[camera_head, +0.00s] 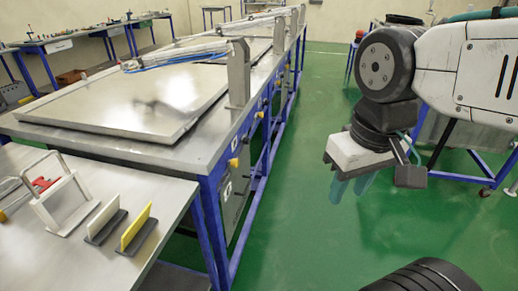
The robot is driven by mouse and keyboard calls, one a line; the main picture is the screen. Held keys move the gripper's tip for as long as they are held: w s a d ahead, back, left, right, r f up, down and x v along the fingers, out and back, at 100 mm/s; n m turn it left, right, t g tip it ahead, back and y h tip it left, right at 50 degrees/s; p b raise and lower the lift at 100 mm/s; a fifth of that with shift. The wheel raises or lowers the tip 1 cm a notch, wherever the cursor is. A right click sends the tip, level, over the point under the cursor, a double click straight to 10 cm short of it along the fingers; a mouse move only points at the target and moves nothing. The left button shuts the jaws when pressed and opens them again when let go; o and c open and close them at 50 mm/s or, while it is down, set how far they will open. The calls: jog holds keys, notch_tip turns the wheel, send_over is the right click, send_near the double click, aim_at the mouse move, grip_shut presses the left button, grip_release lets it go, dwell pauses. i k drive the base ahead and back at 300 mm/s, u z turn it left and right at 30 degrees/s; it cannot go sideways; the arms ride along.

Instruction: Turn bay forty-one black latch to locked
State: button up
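My gripper (351,190) hangs at the right over the green floor, well apart from the benches. Its two teal fingers point down with a small gap between them, and nothing shows in it. The long blue-framed bench (205,155) with flat metal lids stands at left and centre. Its side carries yellow knobs (233,163), small dark fittings and a white label (228,190), too small to read. I cannot pick out the black latch or a bay forty-one mark.
A near metal table (150,195) at lower left holds a white-handled frame (65,205), a white plate (103,218) and a yellow plate (135,228) on dark bases. Green floor (300,200) is clear between the bench and my arm. Side tables line the walls.

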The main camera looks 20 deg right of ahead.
aim_at(245, 141)
jog(key=u, duration=0.3)
jog(key=k, duration=0.15)
jog(key=z, duration=0.9)
jog(key=i, duration=0.6)
jog(key=u, duration=0.6)
jog(key=i, duration=0.45)
jog(key=u, duration=0.55)
